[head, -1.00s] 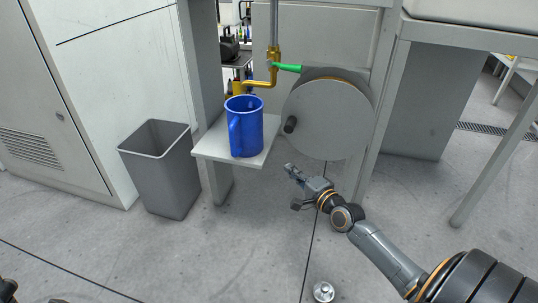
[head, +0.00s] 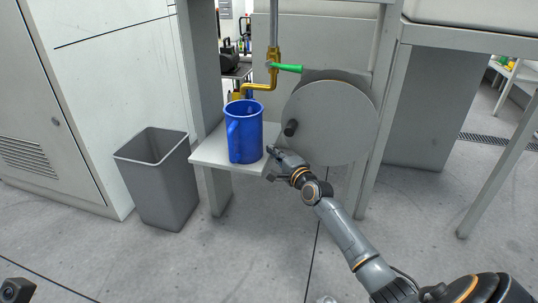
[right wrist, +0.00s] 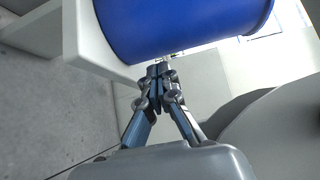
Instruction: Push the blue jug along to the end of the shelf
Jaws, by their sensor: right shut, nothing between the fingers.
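The blue jug (head: 246,136) stands upright on the small pale shelf (head: 211,157), under the brass tap (head: 266,86), with its handle at the front left. My right gripper (head: 271,151) is shut and empty at the right edge of the shelf, close to the jug's lower right side. In the right wrist view the jug (right wrist: 165,25) fills the top and the shut fingertips (right wrist: 158,70) point at its lower part. I cannot tell whether they touch it. Part of the shelf (right wrist: 88,45) shows at the upper left there.
A grey open bin (head: 161,182) stands on the floor left of the shelf. A round grey drum (head: 335,120) with a dark knob is right of the jug, close to my right arm. A green lever (head: 288,68) sticks out from the tap. The floor in front is mostly clear.

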